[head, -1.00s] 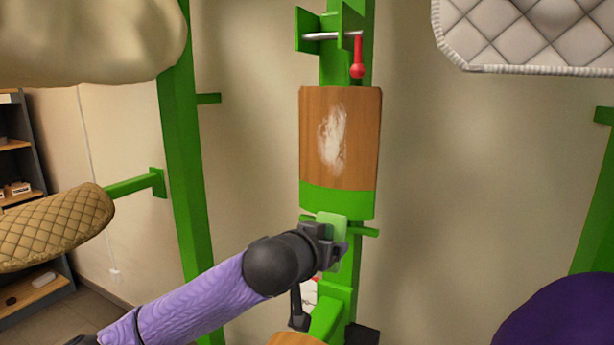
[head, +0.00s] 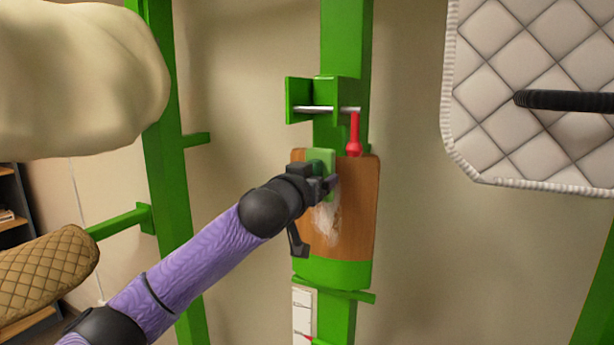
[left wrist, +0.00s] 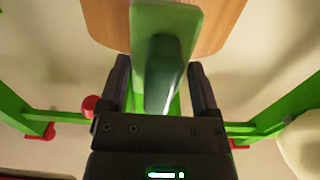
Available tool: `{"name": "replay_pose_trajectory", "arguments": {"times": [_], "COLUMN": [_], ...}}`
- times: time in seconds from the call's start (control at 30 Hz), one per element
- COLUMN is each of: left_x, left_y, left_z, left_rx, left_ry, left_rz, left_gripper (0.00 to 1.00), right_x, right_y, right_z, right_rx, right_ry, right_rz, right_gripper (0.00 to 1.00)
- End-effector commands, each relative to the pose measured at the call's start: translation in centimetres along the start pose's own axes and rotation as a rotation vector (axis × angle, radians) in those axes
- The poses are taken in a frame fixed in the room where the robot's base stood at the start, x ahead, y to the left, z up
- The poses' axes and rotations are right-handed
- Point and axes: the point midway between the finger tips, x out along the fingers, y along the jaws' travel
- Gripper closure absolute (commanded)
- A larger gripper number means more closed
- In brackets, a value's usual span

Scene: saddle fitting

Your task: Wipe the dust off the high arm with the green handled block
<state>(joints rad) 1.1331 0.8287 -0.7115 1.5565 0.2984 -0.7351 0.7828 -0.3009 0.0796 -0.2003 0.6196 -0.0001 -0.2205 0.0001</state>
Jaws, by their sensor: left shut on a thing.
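The high arm shows in the head view as a curved wooden panel (head: 360,215) with a green lower band, on a green post. A pale dust patch (head: 325,222) lies on its wood, left of centre, partly hidden by my gripper. My left gripper (head: 328,183) is shut on the handle of the green handled block (head: 319,159). The block is at the panel's upper left, over or against the wood; contact cannot be told. In the left wrist view the block's handle (left wrist: 163,70) sits between the fingers, its plate in front of the wooden panel (left wrist: 226,22). My right gripper is out of view.
A red-handled pin (head: 354,135) hangs from a metal rod just above the panel. A quilted pad (head: 545,60) hangs at the right, with a dark rod before it. A cream padded shape (head: 80,80) and a tan quilted one (head: 45,265) are at the left.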

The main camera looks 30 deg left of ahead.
Motion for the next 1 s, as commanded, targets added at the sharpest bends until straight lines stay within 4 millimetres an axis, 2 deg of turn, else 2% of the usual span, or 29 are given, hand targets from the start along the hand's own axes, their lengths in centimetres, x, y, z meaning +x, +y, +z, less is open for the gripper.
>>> {"name": "replay_pose_trajectory", "arguments": {"times": [1.0], "left_x": [1.16], "left_y": [-0.07], "left_z": [-0.09], "left_rx": [-0.001], "left_ry": [0.0], "left_rz": [-0.002], "left_gripper": [0.67], "right_x": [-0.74], "right_y": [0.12], "right_z": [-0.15], "right_rx": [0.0], "right_ry": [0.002], "right_rz": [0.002], "right_gripper": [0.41]}}
